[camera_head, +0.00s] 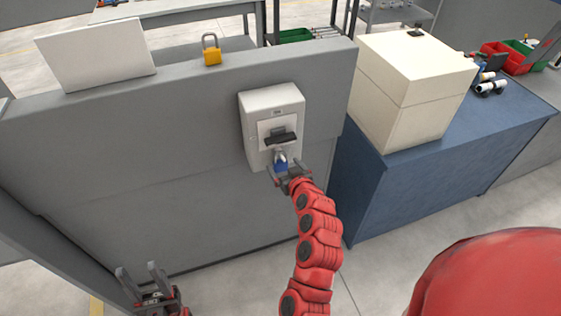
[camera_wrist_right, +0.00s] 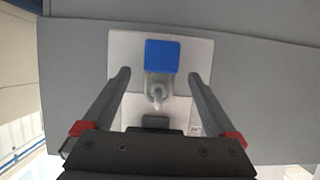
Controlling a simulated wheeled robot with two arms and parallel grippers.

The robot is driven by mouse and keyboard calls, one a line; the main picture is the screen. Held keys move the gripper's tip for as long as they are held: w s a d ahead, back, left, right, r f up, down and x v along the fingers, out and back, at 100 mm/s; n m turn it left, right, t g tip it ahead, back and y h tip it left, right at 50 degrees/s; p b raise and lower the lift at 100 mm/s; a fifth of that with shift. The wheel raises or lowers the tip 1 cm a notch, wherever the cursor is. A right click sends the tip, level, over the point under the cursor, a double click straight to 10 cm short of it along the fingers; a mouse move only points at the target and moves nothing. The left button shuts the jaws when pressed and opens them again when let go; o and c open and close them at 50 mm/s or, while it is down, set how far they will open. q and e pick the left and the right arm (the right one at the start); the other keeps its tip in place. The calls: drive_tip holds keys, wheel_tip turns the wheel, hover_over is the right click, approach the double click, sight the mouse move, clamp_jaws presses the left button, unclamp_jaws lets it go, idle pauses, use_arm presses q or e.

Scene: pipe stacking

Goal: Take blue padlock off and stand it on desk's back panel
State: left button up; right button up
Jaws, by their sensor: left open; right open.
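The blue padlock (camera_head: 281,160) hangs by its shackle below the dark handle (camera_head: 280,138) of a white switch box (camera_head: 290,97) on the grey panel's face. In the right wrist view the padlock's blue body (camera_wrist_right: 162,56) and grey shackle (camera_wrist_right: 158,88) show in front of the box. My right gripper (camera_head: 285,169) is open at the padlock, with one finger on each side. In its wrist view the fingers (camera_wrist_right: 159,75) stand apart from the padlock. My left gripper (camera_head: 138,268) is open and empty, low at the left. The grey back panel (camera_head: 180,88) has a flat top edge.
The top edge right of the yellow padlock is clear. A cream box (camera_head: 415,85) stands on a blue bench (camera_head: 430,150) at the right.

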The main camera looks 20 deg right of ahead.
drive_tip(key=shift+x, duration=1.1)
drive_tip(key=shift+f, duration=0.1)
clamp_jaws()
drive_tip(key=s+r+p, duration=0.1)
drive_tip(key=s+p, duration=0.3)
drive_tip(key=s, duration=1.4)
drive_tip(key=shift+d+r+p, duration=0.25)
drive_tip(key=shift+r+p, duration=0.05)
drive_tip(key=shift+p, duration=0.05)
